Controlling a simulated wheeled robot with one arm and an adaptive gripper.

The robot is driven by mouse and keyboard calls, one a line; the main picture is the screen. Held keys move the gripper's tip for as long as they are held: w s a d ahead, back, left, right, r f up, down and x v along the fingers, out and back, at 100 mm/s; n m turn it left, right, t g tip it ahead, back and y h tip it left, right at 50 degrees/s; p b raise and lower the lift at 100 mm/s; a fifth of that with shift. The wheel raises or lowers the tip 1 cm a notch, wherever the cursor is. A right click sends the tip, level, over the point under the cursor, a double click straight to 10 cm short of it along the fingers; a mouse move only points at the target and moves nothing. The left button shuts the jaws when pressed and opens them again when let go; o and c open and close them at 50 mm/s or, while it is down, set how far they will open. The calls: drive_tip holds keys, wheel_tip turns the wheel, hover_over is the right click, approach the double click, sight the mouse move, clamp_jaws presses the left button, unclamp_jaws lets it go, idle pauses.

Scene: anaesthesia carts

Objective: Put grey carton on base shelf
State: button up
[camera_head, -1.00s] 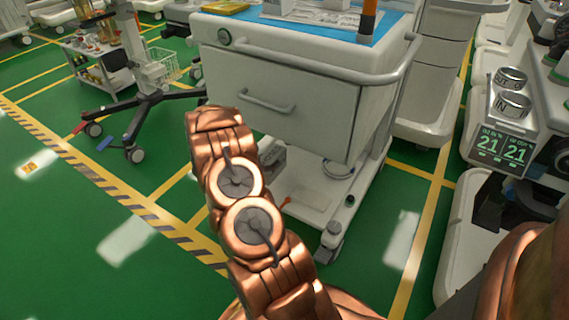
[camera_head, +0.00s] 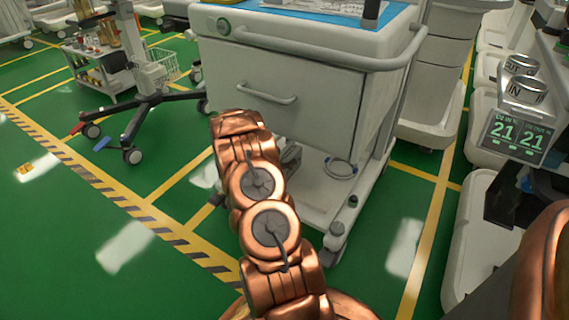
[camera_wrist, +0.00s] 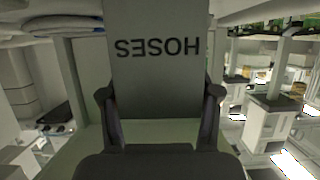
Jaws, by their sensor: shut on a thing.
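The grey carton (camera_wrist: 157,60), with the word HOSES upside down on it, fills the upper middle of the wrist view. My gripper (camera_wrist: 160,95) is shut on it, with one dark finger at each side. In the head view my copper arm reaches in under the drawer of the white cart (camera_head: 290,85). The cart's base shelf (camera_head: 318,195) shows low down, partly behind my arm. The carton cannot be made out in the head view. Whether it touches the shelf cannot be told.
A coiled cable (camera_head: 341,167) is at the shelf's back right. The drawer handle (camera_head: 268,93) and push rail (camera_head: 345,63) jut out above my arm. A monitor unit (camera_head: 515,135) stands to the right. Green floor (camera_head: 60,230) is open at left.

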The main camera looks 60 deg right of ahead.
drive_tip(key=o, duration=1.6)
drive_tip(key=shift+c, duration=0.2)
